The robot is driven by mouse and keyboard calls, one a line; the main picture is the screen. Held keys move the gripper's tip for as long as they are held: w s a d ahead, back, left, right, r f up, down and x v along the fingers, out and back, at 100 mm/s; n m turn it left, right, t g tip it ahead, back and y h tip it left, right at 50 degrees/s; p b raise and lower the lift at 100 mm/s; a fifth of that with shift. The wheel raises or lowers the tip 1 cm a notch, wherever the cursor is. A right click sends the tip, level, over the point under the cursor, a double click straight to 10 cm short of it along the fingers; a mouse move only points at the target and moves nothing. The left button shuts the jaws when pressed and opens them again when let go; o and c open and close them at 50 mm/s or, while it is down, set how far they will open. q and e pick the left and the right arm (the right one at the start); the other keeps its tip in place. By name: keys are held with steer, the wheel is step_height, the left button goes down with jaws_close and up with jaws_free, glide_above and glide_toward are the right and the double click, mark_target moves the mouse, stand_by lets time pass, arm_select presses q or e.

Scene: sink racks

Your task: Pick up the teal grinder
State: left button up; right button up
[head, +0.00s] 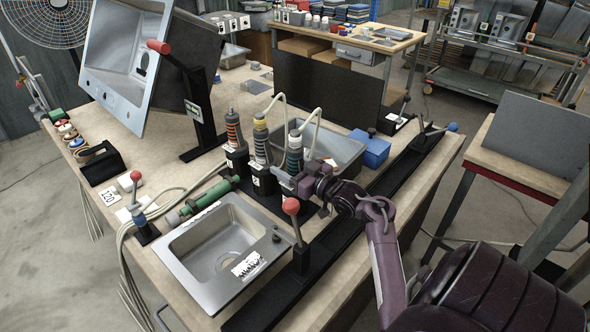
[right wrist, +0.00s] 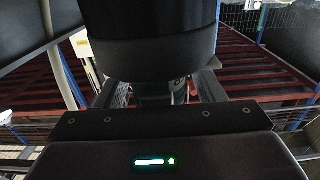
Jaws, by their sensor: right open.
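The teal grinder (head: 294,148) appears to be the rightmost of three upright grinders in black holders on the bench, with a pale hose at its top. My right gripper (head: 292,180) is at its lower part, coming in from the right. In the right wrist view a large dark cylinder (right wrist: 150,55), likely the grinder's body, stands between the two fingers of my open right gripper (right wrist: 162,92). Whether the fingers touch it is hidden. My left gripper is not in view.
Two more upright grinders, orange-banded (head: 234,130) and yellow-topped (head: 261,138), stand close left. A green tool (head: 210,195) lies beside a steel sink (head: 222,248). A red-knobbed lever (head: 291,207) rises in front of my gripper. A blue box (head: 370,150) sits behind right.

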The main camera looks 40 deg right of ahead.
steer(key=c, duration=1.3)
steer(key=shift+r, duration=0.1)
steer(key=shift+c, duration=0.3)
step_height(320, 180, up, 20)
steer(key=shift+p, duration=0.3)
